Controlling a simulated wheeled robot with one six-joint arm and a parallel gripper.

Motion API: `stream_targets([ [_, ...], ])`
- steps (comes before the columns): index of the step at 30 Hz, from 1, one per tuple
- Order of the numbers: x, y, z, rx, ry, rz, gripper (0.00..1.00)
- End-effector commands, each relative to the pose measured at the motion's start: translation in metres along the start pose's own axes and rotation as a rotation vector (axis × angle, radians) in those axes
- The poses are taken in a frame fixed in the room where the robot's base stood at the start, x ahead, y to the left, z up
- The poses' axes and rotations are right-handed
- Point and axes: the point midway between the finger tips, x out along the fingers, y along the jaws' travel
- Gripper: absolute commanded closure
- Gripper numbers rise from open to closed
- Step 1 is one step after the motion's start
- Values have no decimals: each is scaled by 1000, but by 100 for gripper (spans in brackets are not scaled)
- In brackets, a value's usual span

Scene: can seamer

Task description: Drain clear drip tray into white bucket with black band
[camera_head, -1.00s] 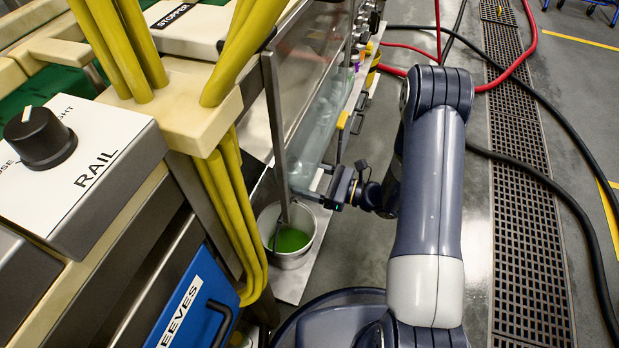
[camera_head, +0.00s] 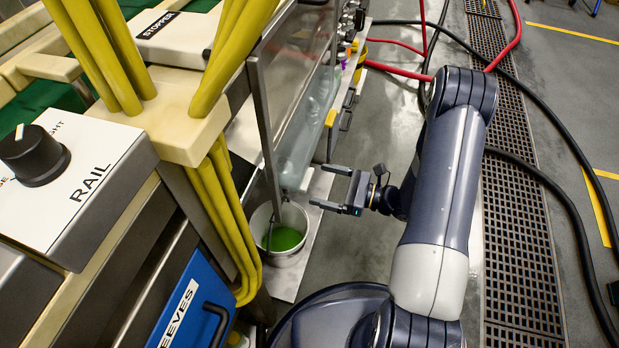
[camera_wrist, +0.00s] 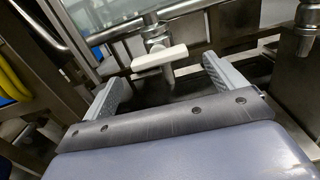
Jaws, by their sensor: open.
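The clear drip tray (camera_head: 303,135) runs along the machine's side in the head view. A pale bucket (camera_head: 300,245) stands below its near end, with green liquid inside; I cannot make out a black band. My gripper (camera_head: 320,187) is open and empty, to the right of the tray's near end and above right of the bucket. In the wrist view a metal valve with a white handle (camera_wrist: 160,59) lies ahead, between the two spread fingers of my gripper (camera_wrist: 158,75) as seen in the picture. The handle lies crosswise, apart from the fingers.
Yellow tubes (camera_head: 215,200) and a blue panel (camera_head: 195,305) are left of the bucket. Another metal fitting (camera_wrist: 305,30) shows at right in the wrist view. Hoses (camera_head: 550,180) and a floor grating (camera_head: 520,230) lie at right. Bare floor is beside the gripper.

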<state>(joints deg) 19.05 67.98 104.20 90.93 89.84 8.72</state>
Motion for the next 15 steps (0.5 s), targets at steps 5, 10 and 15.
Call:
stream_targets([
  [5,-25,0,1,1,-1,-3,9],
  [10,-36,0,0,0,-1,-1,9],
  [15,-38,0,0,0,-1,1,9],
])
